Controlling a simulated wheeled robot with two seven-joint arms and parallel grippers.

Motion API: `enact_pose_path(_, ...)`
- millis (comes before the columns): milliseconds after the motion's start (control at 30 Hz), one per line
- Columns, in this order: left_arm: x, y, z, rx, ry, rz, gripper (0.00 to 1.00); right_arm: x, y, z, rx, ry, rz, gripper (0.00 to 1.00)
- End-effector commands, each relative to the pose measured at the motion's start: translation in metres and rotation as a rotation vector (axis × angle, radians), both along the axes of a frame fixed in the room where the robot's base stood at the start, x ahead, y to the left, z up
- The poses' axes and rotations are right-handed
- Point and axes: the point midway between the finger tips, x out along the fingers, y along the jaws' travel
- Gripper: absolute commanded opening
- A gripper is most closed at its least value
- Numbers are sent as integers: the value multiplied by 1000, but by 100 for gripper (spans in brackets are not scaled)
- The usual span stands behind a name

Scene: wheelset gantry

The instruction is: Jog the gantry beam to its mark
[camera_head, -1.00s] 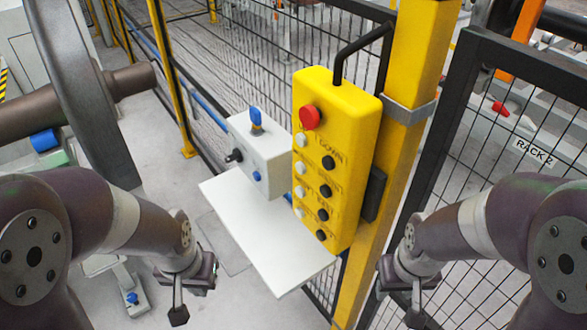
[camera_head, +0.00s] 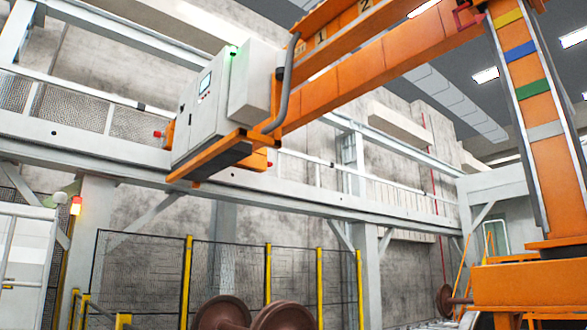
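The orange gantry beam (camera_head: 375,75) crosses the upper part of the head view, running from the centre to the upper right. Its upper girder carries the numbers 1 and 2. A pale grey cabinet (camera_head: 195,115) with a small screen and a lit green lamp (camera_head: 232,50) sits at its near-left end, by a long pale runway rail (camera_head: 250,185). An orange upright (camera_head: 535,120) at the right has yellow, blue, green and pale bands. I cannot tell which mark belongs to the beam. Both my grippers and the yellow push-button pendant are out of view.
Mesh fence with yellow posts (camera_head: 268,280) runs along the back. Rust-brown wheels (camera_head: 250,315) show at the bottom edge. Another wheelset (camera_head: 446,300) is at the right.

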Motion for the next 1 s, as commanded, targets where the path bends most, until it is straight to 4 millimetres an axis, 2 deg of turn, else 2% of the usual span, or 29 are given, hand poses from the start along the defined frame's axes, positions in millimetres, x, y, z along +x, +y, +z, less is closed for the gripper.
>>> enact_pose_path(467, 0, 0, 0, 0, 0, 0, 0, 0, 0, 0, 0, 0, 0, 43)
enact_pose_path(567, 0, 0, 0, 0, 0, 0, 0, 0, 0, 0, 0, 0, 0, 13)
enact_pose_path(600, 0, 0, 0, 0, 0, 0, 0, 0, 0, 0, 0, 0, 0, 0)
enact_pose_path(1000, 0, 0, 0, 0, 0, 0, 0, 0, 0, 0, 0, 0, 0, 0)
